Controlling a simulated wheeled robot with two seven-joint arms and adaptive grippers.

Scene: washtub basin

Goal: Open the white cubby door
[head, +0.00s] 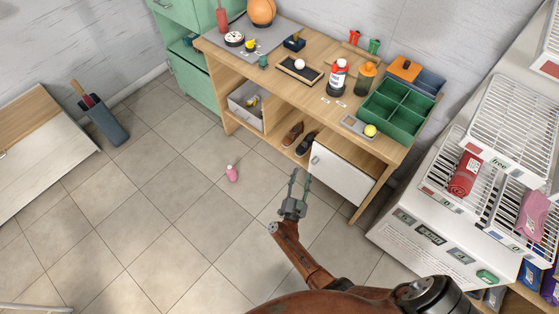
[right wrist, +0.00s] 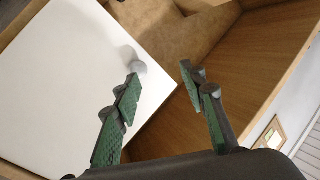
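The white cubby door (head: 340,178) is a flat white panel at the lower right front of the wooden workbench. A small knob (head: 315,160) sits near its upper left corner. My right gripper (head: 300,177) is open and empty in front of the door's left side. In the right wrist view the door (right wrist: 70,75) fills the left, and the round grey knob (right wrist: 138,67) shows just past the left fingertip of the gripper (right wrist: 159,72). I cannot tell whether that finger touches it. Wooden cubby surfaces show beyond the door's edge. My left gripper is not in view.
The workbench top (head: 285,88) holds a green divided tray (head: 398,110), bottles and small items. Shoes (head: 293,134) lie in the open bay left of the door. White wire racks (head: 480,180) stand right. Floor to the left is largely clear.

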